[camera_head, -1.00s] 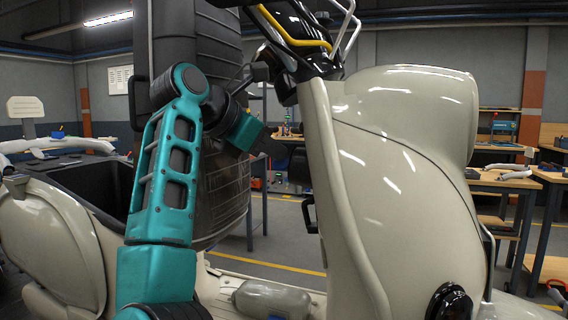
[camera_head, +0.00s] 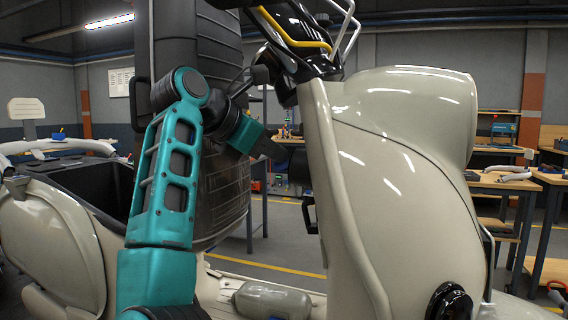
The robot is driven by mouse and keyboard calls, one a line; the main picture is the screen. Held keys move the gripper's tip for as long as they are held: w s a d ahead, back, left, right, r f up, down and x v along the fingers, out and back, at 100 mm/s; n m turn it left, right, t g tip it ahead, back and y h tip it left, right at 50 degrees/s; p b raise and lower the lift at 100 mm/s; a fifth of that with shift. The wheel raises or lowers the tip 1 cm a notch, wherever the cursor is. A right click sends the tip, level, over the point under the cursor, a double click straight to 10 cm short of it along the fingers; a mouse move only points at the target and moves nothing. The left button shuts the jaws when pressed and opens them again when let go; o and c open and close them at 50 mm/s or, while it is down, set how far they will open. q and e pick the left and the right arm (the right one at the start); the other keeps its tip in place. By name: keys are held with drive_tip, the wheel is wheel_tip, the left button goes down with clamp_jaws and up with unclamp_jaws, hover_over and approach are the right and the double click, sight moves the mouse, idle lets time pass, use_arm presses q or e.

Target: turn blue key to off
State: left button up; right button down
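A beige scooter (camera_head: 410,150) stands across the view, its front to the right and its dark handlebar at the top. The blue key cannot be made out. My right arm rises in teal and black at the left of the scooter's front shield. Its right gripper (camera_head: 276,150) is small and dark, close to the rear side of that shield. Its fingertips are hard to tell from the dark parts there, so I cannot tell whether it is open, shut or touching anything. My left gripper is not in view.
A grey rounded canister (camera_head: 270,299) lies on the scooter's footboard. The open dark seat compartment (camera_head: 100,188) is at the left. Workbenches (camera_head: 505,181) stand in the right background. The yellow-lined floor behind the scooter shows free room.

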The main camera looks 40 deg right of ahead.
drive_tip(key=shift+w+f, duration=0.1)
drive_tip(key=shift+f, duration=0.7)
drive_tip(key=r+p+v, duration=0.1)
drive_tip(key=v, duration=0.7)
drive_tip(key=shift+r+p, duration=0.3)
drive_tip(key=shift+p, duration=0.1)
idle(0.6)
idle(0.5)
